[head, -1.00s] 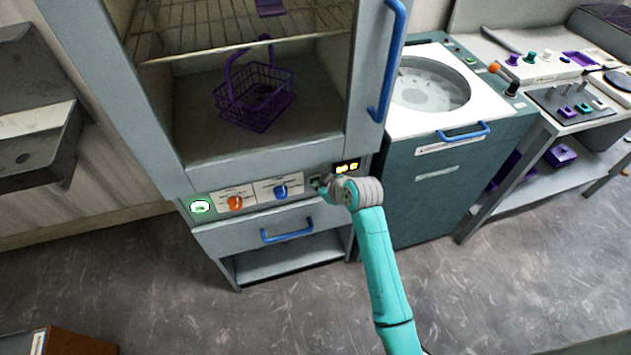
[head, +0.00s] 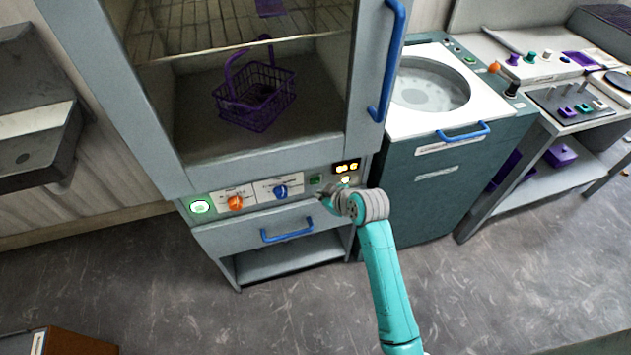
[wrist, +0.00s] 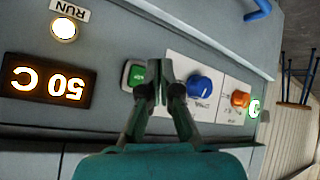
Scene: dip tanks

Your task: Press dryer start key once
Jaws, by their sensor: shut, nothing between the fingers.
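The dryer is the grey cabinet (head: 160,150) with a control strip below its window. The green key (head: 316,181) sits on that strip, right of the blue knob. In the wrist view the green key (wrist: 133,75) is partly covered on its right side by my fingers. My gripper (head: 324,202) is shut and empty, in front of the panel just below the key. Its fingertips (wrist: 160,78) appear between the key and the blue knob (wrist: 199,86); a gap to the panel seems present. The RUN lamp (wrist: 64,29) is lit, and the display (wrist: 47,84) shows 50 C.
An orange knob (head: 236,203) and a lit green indicator (head: 200,206) lie farther left on the strip. A blue drawer handle (head: 287,229) is below. A purple basket (head: 255,97) sits inside the dryer. A teal tank unit (head: 428,195) stands close on the right.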

